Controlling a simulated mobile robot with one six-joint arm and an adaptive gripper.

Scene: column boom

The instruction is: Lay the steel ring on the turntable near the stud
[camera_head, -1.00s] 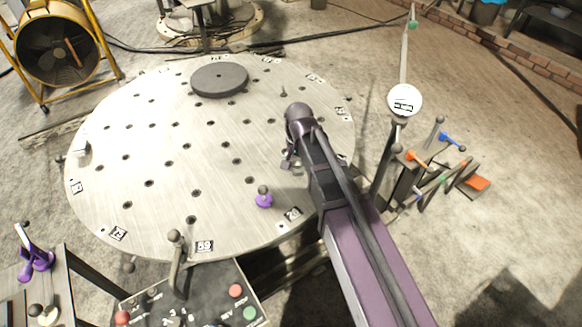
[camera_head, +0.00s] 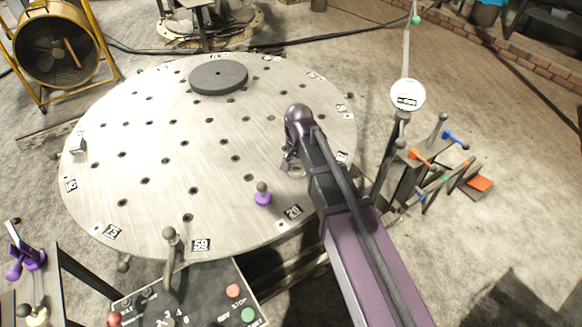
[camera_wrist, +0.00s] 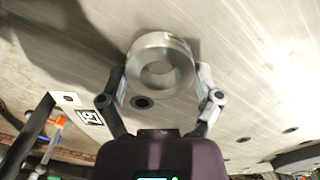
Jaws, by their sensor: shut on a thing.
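The steel ring (camera_wrist: 160,66) sits between the fingertips of my gripper (camera_wrist: 162,82) in the wrist view, with a finger against each side. My gripper is shut on it. In the head view my gripper (camera_head: 290,162) is over the right part of the round, pale turntable (camera_head: 155,110), and the ring (camera_head: 298,171) shows only partly beside my arm. I cannot tell whether the ring touches the turntable. A dark hole in the plate shows just below the ring in the wrist view.
A dark disc (camera_head: 218,77) lies at the back. A dial gauge (camera_head: 407,95) stands to the right. A control panel (camera_head: 190,297) is in front. The turntable's middle is clear.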

